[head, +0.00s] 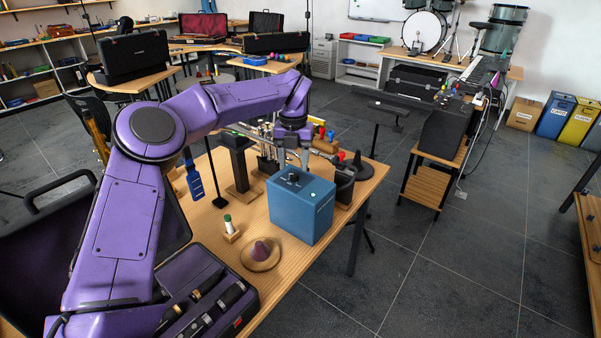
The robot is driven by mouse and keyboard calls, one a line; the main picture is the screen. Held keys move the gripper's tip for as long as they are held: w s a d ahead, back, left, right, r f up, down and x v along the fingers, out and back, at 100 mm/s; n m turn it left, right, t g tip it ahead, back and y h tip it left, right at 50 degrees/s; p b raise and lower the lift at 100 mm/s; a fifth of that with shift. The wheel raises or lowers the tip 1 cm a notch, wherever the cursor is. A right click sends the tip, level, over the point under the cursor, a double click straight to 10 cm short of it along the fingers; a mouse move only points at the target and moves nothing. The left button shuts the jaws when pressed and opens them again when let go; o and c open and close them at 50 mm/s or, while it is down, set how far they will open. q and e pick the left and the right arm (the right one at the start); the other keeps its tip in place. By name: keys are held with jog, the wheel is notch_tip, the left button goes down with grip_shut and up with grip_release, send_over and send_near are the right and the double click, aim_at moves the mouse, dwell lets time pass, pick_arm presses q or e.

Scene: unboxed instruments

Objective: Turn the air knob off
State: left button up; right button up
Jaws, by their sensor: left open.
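A blue box (301,211) stands on the wooden table, near its right edge. A small dark knob (293,178) sits on its top face, and a pale round spot shows near the top's right corner. I take this knob for the air knob; its marked setting is too small to read. My left gripper (292,160) points down just above and behind the knob, with its fingers apart and nothing seen between them. I cannot tell whether a fingertip touches the box. My right gripper is not in view.
A dark stand (238,165) rises left of the box. A wooden dish with a purple cone (261,252) and a small green-topped bottle (228,224) stand in front-left. An open instrument case (205,290) lies at the near left. A black cone (357,165) stands behind-right.

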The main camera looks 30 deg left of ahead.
aim_at(294, 174)
pick_arm(q)
notch_tip(294, 174, down, 2)
jog(key=shift+d+f, duration=0.1)
jog(key=shift+f, duration=0.5)
jog(key=shift+c, duration=0.3)
